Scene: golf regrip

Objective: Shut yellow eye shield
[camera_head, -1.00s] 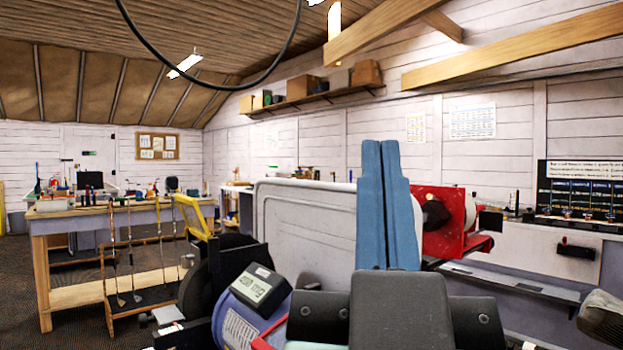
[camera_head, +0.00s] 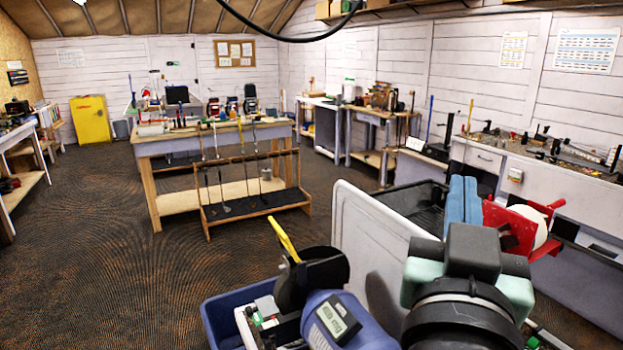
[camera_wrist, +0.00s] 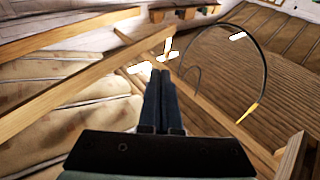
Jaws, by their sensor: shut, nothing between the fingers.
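The yellow eye shield (camera_head: 285,240) shows in the head view as a thin slanted strip, nearly edge-on. It stands tilted up above the dark wheel housing of a blue bench grinder (camera_head: 337,322). My gripper (camera_head: 463,198) is up and to the right of the shield, well apart from it. Its two blue fingers point upward and are pressed together, with nothing between them. In the wrist view my gripper (camera_wrist: 160,78) is also shut. That view shows roof beams and ceiling, not the shield or grinder.
A pale upright panel (camera_head: 375,250) stands between the grinder and my gripper. A red holder with a white roll (camera_head: 520,230) is right of my fingers. A blue bin (camera_head: 222,320) is left of the grinder. A club rack (camera_head: 255,195) stands behind; the left floor is clear.

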